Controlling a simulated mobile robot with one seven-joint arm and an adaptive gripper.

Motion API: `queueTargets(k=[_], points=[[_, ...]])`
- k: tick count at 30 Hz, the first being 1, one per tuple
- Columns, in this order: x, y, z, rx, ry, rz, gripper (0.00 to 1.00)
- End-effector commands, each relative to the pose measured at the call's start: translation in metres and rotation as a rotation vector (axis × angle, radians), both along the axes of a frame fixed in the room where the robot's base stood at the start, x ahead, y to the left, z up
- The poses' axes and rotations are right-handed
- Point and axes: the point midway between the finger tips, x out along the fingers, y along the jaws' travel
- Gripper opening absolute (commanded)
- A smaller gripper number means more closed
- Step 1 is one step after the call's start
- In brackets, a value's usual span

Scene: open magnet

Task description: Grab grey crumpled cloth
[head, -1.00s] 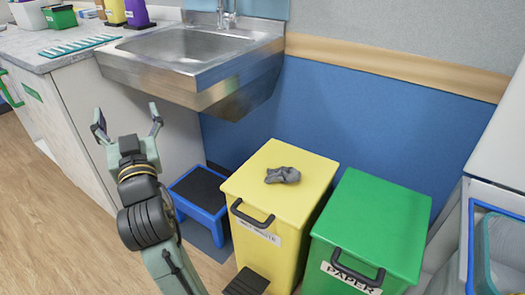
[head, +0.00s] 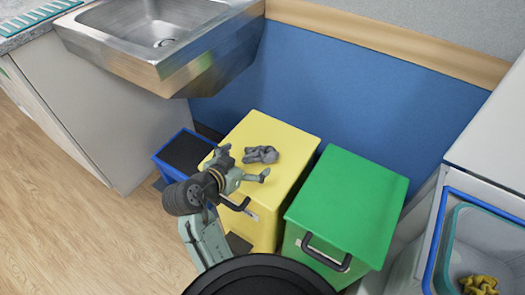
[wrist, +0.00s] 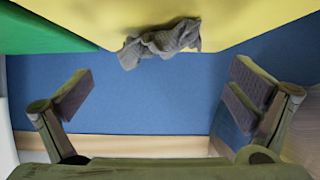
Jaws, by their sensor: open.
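The grey crumpled cloth (head: 261,154) lies on the lid of the yellow bin (head: 278,128), towards the middle. My gripper (head: 243,163) is open and empty at the front left of the lid, close beside the cloth in the head view. In the wrist view the cloth (wrist: 160,42) shows at the top middle, on the edge of the yellow surface (wrist: 235,20). The two fingers of my gripper (wrist: 165,90) are spread wide below it, with nothing between them. The exact height of the fingers over the lid is hard to tell.
A green bin (head: 345,205) stands right of the yellow one. A blue step stool (head: 185,153) is at its left, below a steel sink (head: 160,35). A blue wall (head: 350,100) is behind. A blue-rimmed container (head: 445,225) with yellow cloth stands at the far right.

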Motion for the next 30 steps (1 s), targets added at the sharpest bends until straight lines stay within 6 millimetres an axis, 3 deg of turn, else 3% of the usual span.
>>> queueTargets(k=[18, 26, 30], points=[[0.046, -0.033, -0.038, 0.0, 0.0, 0.001, 1.0], [0.048, -0.033, -0.039, 0.001, -0.002, 0.003, 0.99], [0.048, -0.033, -0.039, 0.001, -0.002, 0.003, 0.9]])
